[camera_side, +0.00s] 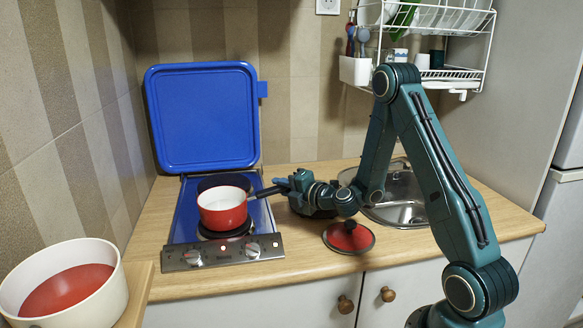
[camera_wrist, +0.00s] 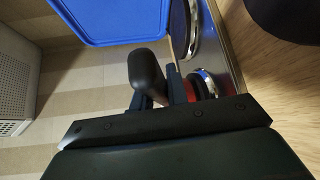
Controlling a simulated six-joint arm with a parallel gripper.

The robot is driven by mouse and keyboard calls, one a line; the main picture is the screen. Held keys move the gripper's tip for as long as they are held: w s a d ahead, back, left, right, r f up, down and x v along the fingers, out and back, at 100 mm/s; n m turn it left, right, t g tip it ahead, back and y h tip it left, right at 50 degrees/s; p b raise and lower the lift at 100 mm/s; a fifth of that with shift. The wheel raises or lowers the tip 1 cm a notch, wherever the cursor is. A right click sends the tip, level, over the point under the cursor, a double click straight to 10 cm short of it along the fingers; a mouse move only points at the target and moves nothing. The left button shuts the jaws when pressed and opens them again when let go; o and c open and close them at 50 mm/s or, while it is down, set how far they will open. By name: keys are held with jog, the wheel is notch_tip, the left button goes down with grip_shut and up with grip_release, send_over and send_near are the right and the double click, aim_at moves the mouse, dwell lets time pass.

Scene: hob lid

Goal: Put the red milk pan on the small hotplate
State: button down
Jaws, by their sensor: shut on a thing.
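The red milk pan (camera_side: 222,213), white inside with a dark handle (camera_side: 267,191), is upright over the front hotplate (camera_side: 230,235) of the hob. I cannot tell whether its base touches that plate. The rear hotplate (camera_side: 224,182) shows behind the pan, partly hidden. My gripper (camera_side: 284,186) is shut on the handle from the right. In the wrist view the dark handle (camera_wrist: 146,72) stands by the fingers of my gripper (camera_wrist: 158,94), and a little of the red pan shows beside them.
The blue hob lid (camera_side: 203,118) stands raised against the wall. A red lid with a dark knob (camera_side: 340,246) lies on the counter near the sink (camera_side: 402,212). A white bowl, red inside (camera_side: 108,290), stands at the front left. A dish rack (camera_side: 450,76) hangs at the upper right.

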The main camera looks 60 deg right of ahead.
jog(key=shift+f, duration=0.2)
dwell(0.5)
jog(key=c, duration=1.3)
grip_release()
jog(key=shift+f, duration=0.15)
jog(key=shift+a, duration=0.15)
